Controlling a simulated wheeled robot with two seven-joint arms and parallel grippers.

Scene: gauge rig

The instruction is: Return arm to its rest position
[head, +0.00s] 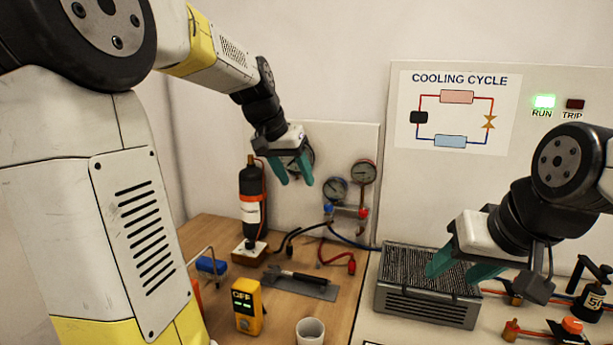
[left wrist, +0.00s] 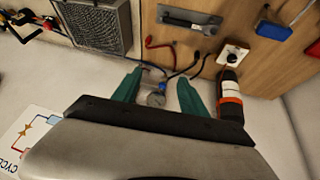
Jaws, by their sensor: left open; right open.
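My left gripper (head: 291,168) is raised in front of the gauge panel (head: 340,140), with its teal fingers apart and nothing between them.
Two gauges (head: 363,172) with blue and red fittings stand on the panel. Hoses, valves (head: 572,326) and a weight (head: 590,302) are at right.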

